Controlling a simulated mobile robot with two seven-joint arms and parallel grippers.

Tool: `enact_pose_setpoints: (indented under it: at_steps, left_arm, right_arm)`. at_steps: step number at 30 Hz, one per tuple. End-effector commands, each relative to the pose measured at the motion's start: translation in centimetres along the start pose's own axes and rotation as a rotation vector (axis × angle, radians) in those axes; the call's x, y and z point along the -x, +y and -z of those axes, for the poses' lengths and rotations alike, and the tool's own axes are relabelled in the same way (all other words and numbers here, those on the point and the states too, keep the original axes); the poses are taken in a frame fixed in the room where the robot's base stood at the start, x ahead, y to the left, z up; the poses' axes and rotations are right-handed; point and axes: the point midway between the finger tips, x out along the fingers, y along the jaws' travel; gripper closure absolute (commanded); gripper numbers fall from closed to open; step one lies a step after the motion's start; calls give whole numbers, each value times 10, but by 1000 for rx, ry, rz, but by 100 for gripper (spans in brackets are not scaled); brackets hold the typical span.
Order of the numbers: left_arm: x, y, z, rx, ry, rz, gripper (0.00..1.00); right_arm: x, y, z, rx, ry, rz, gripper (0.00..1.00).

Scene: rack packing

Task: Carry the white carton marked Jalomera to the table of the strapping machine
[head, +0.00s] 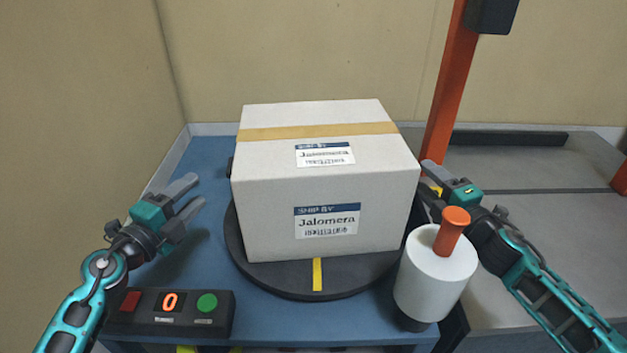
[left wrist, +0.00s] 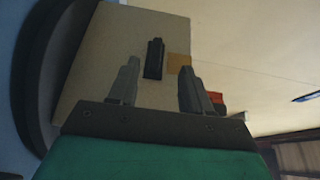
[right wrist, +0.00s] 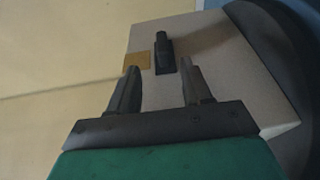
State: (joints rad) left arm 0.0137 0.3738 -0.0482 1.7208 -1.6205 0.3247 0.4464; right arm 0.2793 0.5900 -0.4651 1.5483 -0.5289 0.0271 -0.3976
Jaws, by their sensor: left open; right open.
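The white carton (head: 270,217) marked Jalomera sits upright on a round black turntable (head: 283,283), with tan tape across its top. A dark handle-like piece sticks out of each side face, seen in the left wrist view (left wrist: 154,58) and the right wrist view (right wrist: 163,52). My left gripper (head: 196,192) is open, left of the carton and apart from it. My right gripper (head: 428,178) is open close to the carton's right side; contact cannot be told. The grey table (head: 540,230) at the right, with an orange post (head: 445,90), appears to be the strapping machine's.
A white roll with an orange handle (head: 435,275) stands at the turntable's front right, near my right arm. A control box (head: 170,312) with a green button and a red 0 display lies front left on the blue table (head: 205,160). The grey table's top is largely clear.

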Motion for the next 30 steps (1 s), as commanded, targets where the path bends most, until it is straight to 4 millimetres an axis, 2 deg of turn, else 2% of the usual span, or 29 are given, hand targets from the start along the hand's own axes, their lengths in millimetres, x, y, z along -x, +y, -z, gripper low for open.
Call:
enact_pose_setpoints:
  at_steps: [2, 12, 17, 20, 30]
  left_arm:
    - [0, 6, 0, 0, -1, 2, 51]
    - [0, 5, 0, 1, -2, 3, 51]
    - [-8, 4, 0, 2, -3, 4, 51]
    - [-22, 4, 0, 2, -3, 6, 51]
    - [-87, 4, 0, 4, -3, 5, 51]
  right_arm:
    - [0, -6, 0, 0, 0, -1, 51]
    - [0, -5, 0, -1, 0, -1, 51]
    - [-5, -4, 0, -2, -1, -2, 51]
    - [-13, -4, -1, -2, -1, -3, 51]
    - [-51, -4, 0, -2, -1, -2, 51]
